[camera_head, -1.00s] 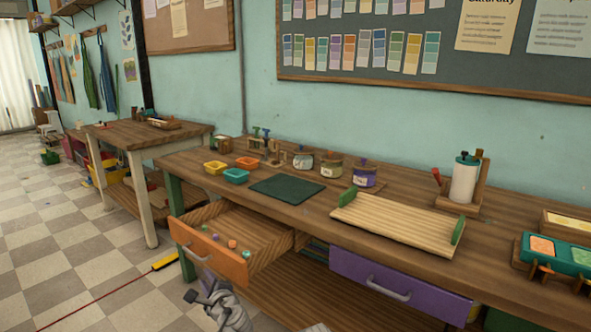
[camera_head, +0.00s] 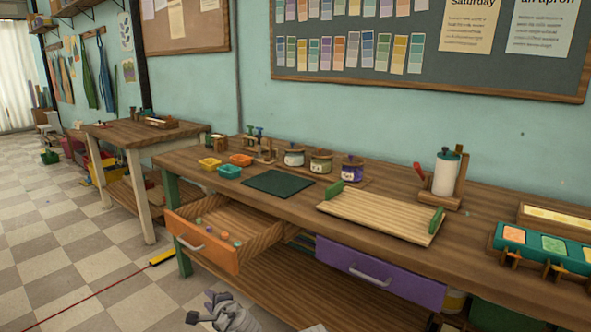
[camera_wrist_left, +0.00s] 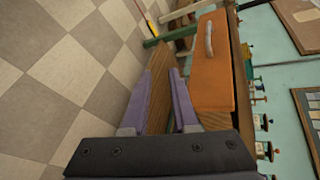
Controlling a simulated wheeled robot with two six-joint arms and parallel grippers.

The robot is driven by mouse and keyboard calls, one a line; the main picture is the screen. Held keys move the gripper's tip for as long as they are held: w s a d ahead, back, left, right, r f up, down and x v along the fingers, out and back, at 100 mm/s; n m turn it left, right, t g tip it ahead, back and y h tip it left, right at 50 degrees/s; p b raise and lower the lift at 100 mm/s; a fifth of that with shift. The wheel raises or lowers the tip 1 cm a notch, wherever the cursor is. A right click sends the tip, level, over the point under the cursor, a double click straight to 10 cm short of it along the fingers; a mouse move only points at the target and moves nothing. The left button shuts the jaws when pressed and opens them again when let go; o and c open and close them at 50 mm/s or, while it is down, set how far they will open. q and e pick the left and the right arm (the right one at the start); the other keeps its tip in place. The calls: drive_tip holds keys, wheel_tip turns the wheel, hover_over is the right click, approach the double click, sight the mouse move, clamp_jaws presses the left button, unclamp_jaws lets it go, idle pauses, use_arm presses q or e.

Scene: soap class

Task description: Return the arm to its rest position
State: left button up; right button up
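My left gripper (camera_head: 200,307) is at the bottom edge of the head view, below and in front of the open orange drawer (camera_head: 203,249). In the left wrist view its two purple fingers (camera_wrist_left: 161,75) stand apart with nothing held between them. The drawer is pulled out from the bench and holds several small coloured pieces (camera_head: 224,236). My right gripper is not in view.
The wooden bench (camera_head: 290,212) carries a dark mat (camera_head: 279,184), a wooden tray (camera_head: 375,214), small bins, jars and a paper roll (camera_head: 446,174). A shut purple drawer (camera_head: 380,276) is right of the open one. The checkered floor (camera_head: 80,255) at left is mostly clear.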

use_arm(q)
drive_tip(key=s+d+f+n+g+h, duration=0.3)
drive_tip(key=s+d+f+n+g, duration=0.2)
drive_tip(key=s+d+f, duration=0.4)
drive_tip(key=s+d+f+n+g+h, duration=0.3)
drive_tip(key=s+d+f+n+g, duration=0.25)
drive_tip(key=s, duration=0.55)
wheel_tip(320, 180, up, 34)
drive_tip(key=d+p, duration=0.2)
drive_tip(key=p, duration=3)
drive_tip(key=shift+d+h, duration=0.15)
drive_tip(key=shift+h, duration=0.25)
drive_tip(key=shift+s+f, duration=0.1)
